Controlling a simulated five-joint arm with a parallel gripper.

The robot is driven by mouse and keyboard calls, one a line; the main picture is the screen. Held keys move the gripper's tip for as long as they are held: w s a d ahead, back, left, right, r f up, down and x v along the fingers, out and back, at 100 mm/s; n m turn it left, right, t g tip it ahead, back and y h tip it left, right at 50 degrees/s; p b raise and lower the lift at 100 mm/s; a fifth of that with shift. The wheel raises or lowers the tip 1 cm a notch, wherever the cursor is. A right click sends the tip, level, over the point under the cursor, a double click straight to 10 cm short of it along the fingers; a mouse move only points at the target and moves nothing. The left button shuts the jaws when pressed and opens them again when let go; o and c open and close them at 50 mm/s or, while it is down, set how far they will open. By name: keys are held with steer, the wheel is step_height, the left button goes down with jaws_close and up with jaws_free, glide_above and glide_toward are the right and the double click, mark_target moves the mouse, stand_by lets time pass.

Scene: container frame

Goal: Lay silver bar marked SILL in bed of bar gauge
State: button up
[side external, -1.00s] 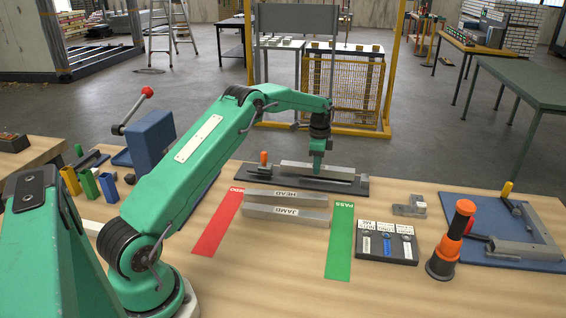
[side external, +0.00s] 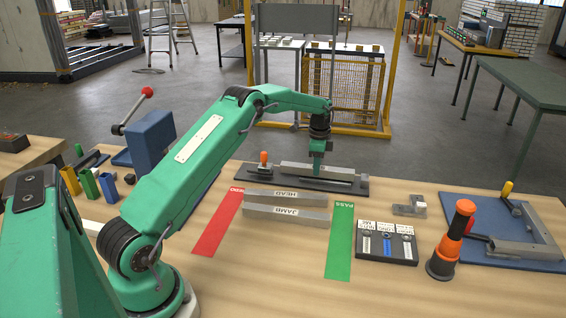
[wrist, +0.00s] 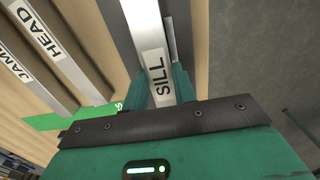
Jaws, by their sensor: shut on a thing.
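The silver bar marked SILL (wrist: 155,40) runs up the wrist view, its label between my fingers. In the side view the bar (side external: 345,171) lies level along the bar gauge (side external: 250,178), a long dark base with an orange knob (side external: 263,157) at its left. My gripper (side external: 318,174) is shut on the bar near its middle, pointing down. It also shows in the wrist view (wrist: 162,92), a green finger on each side of the bar. The bar is at or just above the gauge; I cannot tell whether it touches the bed.
Bars marked HEAD (side external: 285,195) and JAMB (side external: 286,213) lie in front of the gauge, between a red strip (side external: 217,225) and a green PASS strip (side external: 339,240). A dark labelled block (side external: 386,246), an orange-black tool (side external: 451,240) and a blue plate (side external: 500,245) stand to the right.

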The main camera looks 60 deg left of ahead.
steer(key=shift+f, duration=0.9)
stand_by(0.8)
steer(key=o, duration=1.7)
steer(key=shift+r, duration=0.1)
steer(key=shift+r, duration=3.4)
